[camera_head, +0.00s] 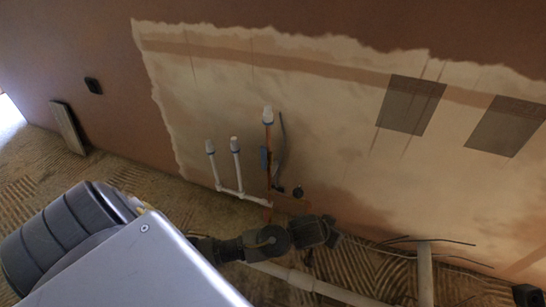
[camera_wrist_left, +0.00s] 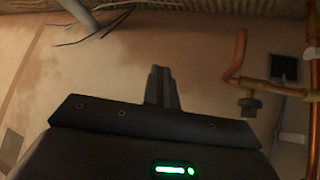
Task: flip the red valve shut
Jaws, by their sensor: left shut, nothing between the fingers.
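In the left wrist view, an orange-red bent piece (camera_wrist_left: 237,55) rises beside a brass-coloured pipe fitting with a dark knob; it looks like the red valve's lever, but I cannot be sure. In the head view, no red lever can be made out on the copper pipe (camera_head: 269,150) against the wall. My left gripper (camera_wrist_left: 161,72) has its two dark fingers together, with nothing between them. The orange-red piece is to the right of the fingertips, apart from them. In the head view, the left gripper (camera_head: 331,233) is low, right of the pipes. My right gripper is not seen.
White capped pipes (camera_head: 236,160) stand left of the copper pipe. A grey post (camera_head: 425,270) and loose dark cables (camera_head: 400,241) are at the lower right. A white pipe (camera_head: 310,284) runs along the ridged floor.

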